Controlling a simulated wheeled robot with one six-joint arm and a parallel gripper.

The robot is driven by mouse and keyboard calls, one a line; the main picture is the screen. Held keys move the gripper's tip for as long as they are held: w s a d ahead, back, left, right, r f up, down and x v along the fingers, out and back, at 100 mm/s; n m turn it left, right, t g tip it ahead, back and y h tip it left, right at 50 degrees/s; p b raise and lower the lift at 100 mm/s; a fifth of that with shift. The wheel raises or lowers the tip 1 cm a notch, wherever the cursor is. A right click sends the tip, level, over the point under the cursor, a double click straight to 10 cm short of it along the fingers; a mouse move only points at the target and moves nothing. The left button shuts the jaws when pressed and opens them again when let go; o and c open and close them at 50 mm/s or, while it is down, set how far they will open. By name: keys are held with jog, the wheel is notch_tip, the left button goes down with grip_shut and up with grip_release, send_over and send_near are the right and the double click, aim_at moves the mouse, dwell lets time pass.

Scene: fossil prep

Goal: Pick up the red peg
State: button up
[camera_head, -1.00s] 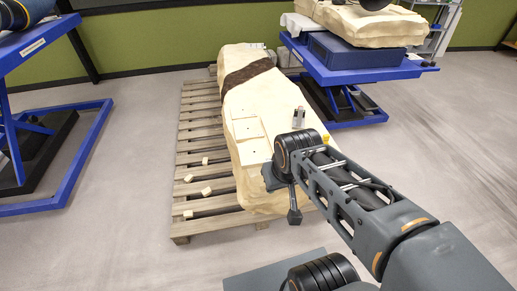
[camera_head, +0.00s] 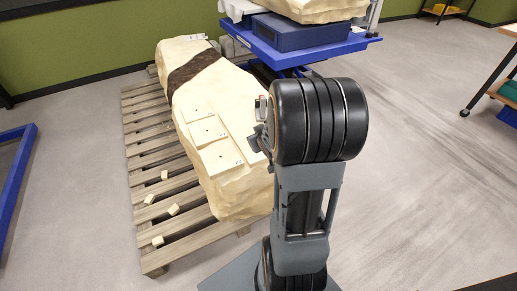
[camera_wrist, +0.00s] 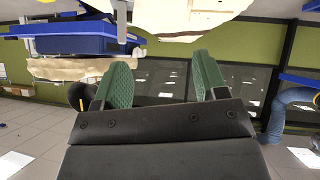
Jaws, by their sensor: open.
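I cannot make out the red peg for sure in either view. A small upright pale and dark item (camera_head: 261,107) stands by the near right part of the big fossil block, partly behind my arm, too small to identify. My gripper shows in the wrist view (camera_wrist: 160,82) with its two green ridged fingers wide apart and nothing between them. In the head view my wrist hides most of the gripper. The cream fossil block (camera_head: 196,92) has a dark brown band and several flat pale plates (camera_head: 208,131) on top.
The block lies on a wooden pallet (camera_head: 148,133), with several small pale cubes (camera_head: 164,175) on its left slats. A blue lift table (camera_head: 262,52) with a blue box (camera_head: 300,35) stands behind. The grey floor at right is open.

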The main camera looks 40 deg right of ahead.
jog(key=s+d+f+t+y+b, duration=0.15)
jog(key=d+f+t+b, duration=0.35)
jog(key=f, duration=0.6)
jog(key=x, duration=0.2)
jog(key=p+x, duration=0.1)
jog(key=x, duration=0.4)
jog(key=shift+d+f, duration=0.2)
jog(key=shift+d, duration=0.2)
jog(key=shift+m, duration=0.3)
jog(key=shift+x, duration=3)
jog(key=shift+a, duration=0.1)
jog(key=c, duration=1)
jog(key=shift+r, duration=0.15)
